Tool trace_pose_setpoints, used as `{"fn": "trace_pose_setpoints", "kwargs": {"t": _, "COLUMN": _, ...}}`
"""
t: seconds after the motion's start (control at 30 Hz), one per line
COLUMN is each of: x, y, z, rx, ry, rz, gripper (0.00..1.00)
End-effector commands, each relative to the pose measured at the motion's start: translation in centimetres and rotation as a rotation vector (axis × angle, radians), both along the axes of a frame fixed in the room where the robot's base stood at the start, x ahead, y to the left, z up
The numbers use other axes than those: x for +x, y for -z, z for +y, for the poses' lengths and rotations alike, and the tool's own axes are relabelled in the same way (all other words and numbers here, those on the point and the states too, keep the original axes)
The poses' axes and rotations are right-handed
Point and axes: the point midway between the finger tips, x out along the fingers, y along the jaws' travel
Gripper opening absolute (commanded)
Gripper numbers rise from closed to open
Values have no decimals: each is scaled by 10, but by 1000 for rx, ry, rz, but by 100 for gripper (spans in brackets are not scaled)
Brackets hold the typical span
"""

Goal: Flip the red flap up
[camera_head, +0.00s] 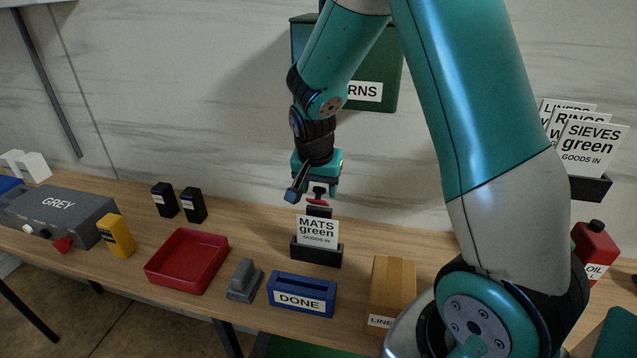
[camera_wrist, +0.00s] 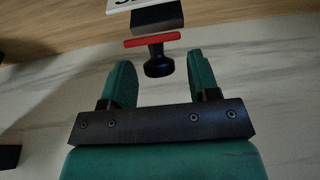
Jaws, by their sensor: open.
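A flat red piece (camera_head: 318,202) with a black knob (camera_wrist: 158,66) sits on a small black block (camera_head: 319,211) behind the MATS card. In the wrist view this red piece (camera_wrist: 152,40) is a thin bar between the knob and the block. I cannot tell whether it is the red flap; no other clear flap shows. My gripper (camera_head: 316,190) is open and points down above the block. In the wrist view its fingers (camera_wrist: 159,64) stand on either side of the knob, with gaps and nothing clearly held.
The MATS card holder (camera_head: 316,254) stands just in front. A red tray (camera_head: 187,261), a grey stamp-like tool (camera_head: 244,281), a blue DONE box (camera_head: 302,295) and a tan box (camera_head: 392,286) line the table. A grey machine (camera_head: 62,216) with a red knob stands left. A green box (camera_head: 375,70) hangs behind my arm.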

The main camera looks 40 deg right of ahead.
Motion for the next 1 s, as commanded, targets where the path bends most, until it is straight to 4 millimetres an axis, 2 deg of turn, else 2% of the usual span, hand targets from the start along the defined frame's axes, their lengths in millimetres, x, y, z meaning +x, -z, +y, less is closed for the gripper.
{"fn": "trace_pose_setpoints", "kwargs": {"t": 0.13, "x": 0, "y": -7, "z": 1, "rx": 0, "ry": -1, "rz": -3, "gripper": 55}}
{"fn": "trace_pose_setpoints", "kwargs": {"t": 0.23, "x": -2, "y": -21, "z": 4, "rx": -1, "ry": -1, "rz": -6, "gripper": 55}}
{"fn": "trace_pose_setpoints", "kwargs": {"t": 0.7, "x": -21, "y": -131, "z": 29, "rx": 0, "ry": -2, "rz": -8, "gripper": 55}}
{"fn": "trace_pose_setpoints", "kwargs": {"t": 0.83, "x": -24, "y": -152, "z": 33, "rx": -1, "ry": -2, "rz": -4, "gripper": 55}}
{"fn": "trace_pose_setpoints", "kwargs": {"t": 1.0, "x": -27, "y": -166, "z": 36, "rx": 0, "ry": -1, "rz": -2, "gripper": 55}}
